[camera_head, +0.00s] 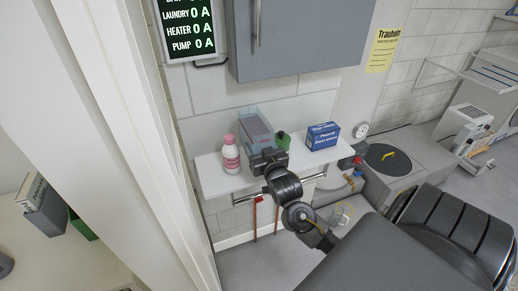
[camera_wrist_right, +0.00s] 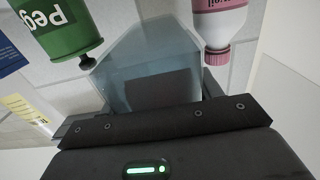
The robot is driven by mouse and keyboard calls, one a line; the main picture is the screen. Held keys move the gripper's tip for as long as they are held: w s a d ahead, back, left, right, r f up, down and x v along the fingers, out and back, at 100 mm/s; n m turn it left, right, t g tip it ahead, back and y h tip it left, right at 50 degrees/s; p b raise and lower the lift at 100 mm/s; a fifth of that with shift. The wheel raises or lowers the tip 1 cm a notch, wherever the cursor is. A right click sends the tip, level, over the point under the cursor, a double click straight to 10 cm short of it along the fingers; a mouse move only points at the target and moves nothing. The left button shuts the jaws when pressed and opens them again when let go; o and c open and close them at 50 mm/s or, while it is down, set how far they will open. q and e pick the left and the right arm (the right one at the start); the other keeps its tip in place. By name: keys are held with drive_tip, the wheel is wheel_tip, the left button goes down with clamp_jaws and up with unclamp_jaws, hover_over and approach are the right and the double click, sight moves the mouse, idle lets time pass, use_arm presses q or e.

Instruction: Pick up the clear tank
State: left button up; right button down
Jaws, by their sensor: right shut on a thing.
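The clear tank (camera_head: 256,124) is a see-through bluish box on the white wall shelf (camera_head: 208,183), between a pink-capped bottle (camera_head: 231,154) and a green container (camera_head: 283,140). My right gripper (camera_head: 265,158) is at the tank's near side and shut on it. In the right wrist view the tank (camera_wrist_right: 135,60) extends away from the dark gripper (camera_wrist_right: 165,108), whose fingertips are hard to make out. I cannot tell whether the tank touches the shelf. My left gripper is not in view.
The pink-capped bottle (camera_wrist_right: 219,25) and green container (camera_wrist_right: 64,27) stand close on either side of the tank. A blue box (camera_head: 322,136) is on the shelf's right part. A grey cabinet (camera_head: 300,40) hangs above. A white door frame (camera_head: 125,120) is at left.

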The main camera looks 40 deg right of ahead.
drive_tip(key=shift+s+a+r, duration=0.85)
drive_tip(key=shift+s+a, duration=0.15)
drive_tip(key=shift+s, duration=0.25)
drive_tip(key=shift+s+a+r, duration=0.85)
drive_tip(key=shift+s+a, duration=0.1)
drive_tip(key=shift+s, duration=0.3)
drive_tip(key=shift+s+a+r, duration=0.85)
drive_tip(key=shift+s+a, duration=0.15)
drive_tip(key=shift+s, duration=0.25)
drive_tip(key=shift+a, duration=0.1)
